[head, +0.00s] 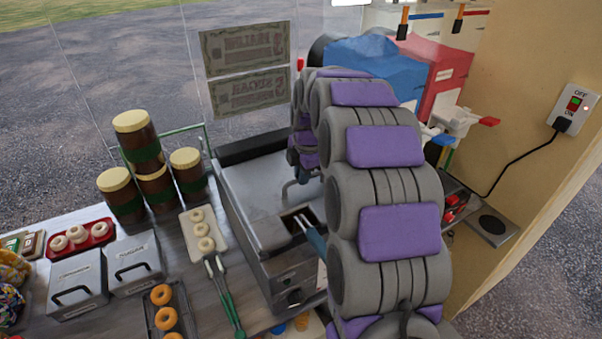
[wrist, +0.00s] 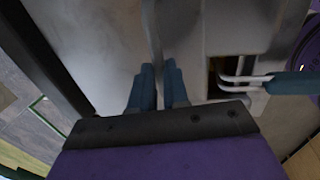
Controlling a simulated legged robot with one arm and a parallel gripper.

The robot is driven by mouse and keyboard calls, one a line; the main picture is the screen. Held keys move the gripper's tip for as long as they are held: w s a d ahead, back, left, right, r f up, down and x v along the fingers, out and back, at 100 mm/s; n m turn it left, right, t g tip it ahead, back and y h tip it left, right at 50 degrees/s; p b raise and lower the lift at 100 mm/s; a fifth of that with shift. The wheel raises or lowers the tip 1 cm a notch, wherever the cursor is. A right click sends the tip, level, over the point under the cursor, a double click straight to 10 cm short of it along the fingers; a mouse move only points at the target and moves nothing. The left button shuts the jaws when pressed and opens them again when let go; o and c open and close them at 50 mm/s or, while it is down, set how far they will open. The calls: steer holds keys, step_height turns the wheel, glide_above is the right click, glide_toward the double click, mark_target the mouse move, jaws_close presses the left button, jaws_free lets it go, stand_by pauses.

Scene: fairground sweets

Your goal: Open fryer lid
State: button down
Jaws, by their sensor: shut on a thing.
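The fryer (head: 285,270) is a grey metal box on the counter, left of my arm. Its pale grey lid (head: 250,185) lies over the top and looks down or nearly so; the lid also fills the left of the wrist view (wrist: 105,45). My gripper (wrist: 160,72) has its two blue fingers close together at the lid's edge, shut on a thin part of it. In the head view my arm mostly hides the gripper. A blue basket handle (head: 315,240) sticks out of a slot at the fryer's front; it is right of my fingers in the wrist view (wrist: 292,83).
Left of the fryer are a tray of doughnuts (head: 192,233), green-handled tongs (head: 225,297), lidded grey tins (head: 77,287) and stacked brown jars (head: 136,142). Blue and red machines (head: 375,72) stand behind my arm. A wall switch (head: 575,108) is at the right.

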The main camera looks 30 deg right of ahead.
steer(key=shift+d, duration=0.35)
steer(key=shift+w+a+r, duration=0.1)
steer(key=shift+r, duration=0.1)
